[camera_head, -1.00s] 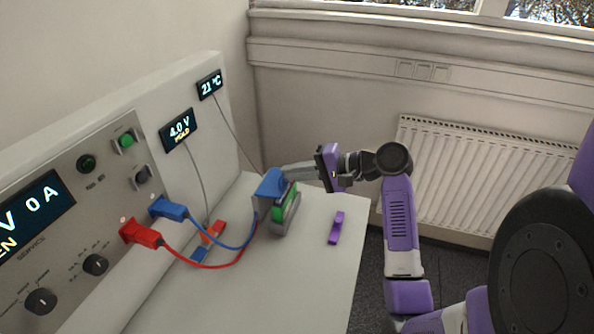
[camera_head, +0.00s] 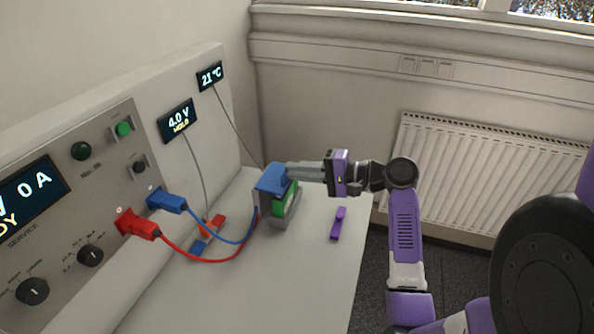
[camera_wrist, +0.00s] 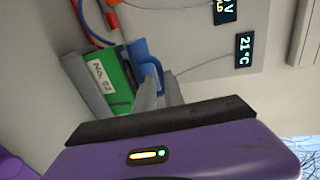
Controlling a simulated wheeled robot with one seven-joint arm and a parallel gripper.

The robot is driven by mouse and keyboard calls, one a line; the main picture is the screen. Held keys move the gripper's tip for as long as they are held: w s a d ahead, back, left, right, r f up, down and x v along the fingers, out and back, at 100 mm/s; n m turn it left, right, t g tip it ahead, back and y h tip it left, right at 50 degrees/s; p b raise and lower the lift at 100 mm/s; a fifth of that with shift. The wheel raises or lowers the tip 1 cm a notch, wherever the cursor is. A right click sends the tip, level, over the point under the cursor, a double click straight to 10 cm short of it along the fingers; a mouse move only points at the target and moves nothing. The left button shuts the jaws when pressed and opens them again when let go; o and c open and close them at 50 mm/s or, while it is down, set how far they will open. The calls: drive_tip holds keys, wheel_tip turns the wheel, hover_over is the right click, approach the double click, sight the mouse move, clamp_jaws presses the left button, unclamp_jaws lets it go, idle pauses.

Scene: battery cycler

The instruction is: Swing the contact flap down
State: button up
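The blue contact flap (camera_head: 272,178) lies over the top of the cell holder (camera_head: 289,219), roughly level, above the green battery pack (camera_head: 285,203). In the wrist view the pack (camera_wrist: 101,78) bears the label "No. 02", and the blue flap (camera_wrist: 143,54) is beside it. My gripper (camera_head: 291,171) is at the flap's right end, its grey fingers pointing left. In the wrist view the fingers (camera_wrist: 159,91) stand close together with blue of the flap between or just behind them. Whether they grip it or only touch it I cannot tell.
A red plug (camera_head: 138,224) and a blue plug (camera_head: 167,200) sit in the cycler panel, their leads running to the holder. A red and blue clip (camera_head: 208,237) and a purple piece (camera_head: 338,223) lie on the bench. The front bench (camera_head: 270,290) is clear.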

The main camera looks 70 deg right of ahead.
drive_tip(key=shift+s, duration=0.1)
drive_tip(key=s+r+b, duration=0.1)
drive_tip(key=s, duration=0.6)
drive_tip(key=shift+s+d+r, duration=0.2)
drive_tip(key=shift+s+d, duration=0.05)
drive_tip(key=shift+d, duration=0.1)
idle(0.3)
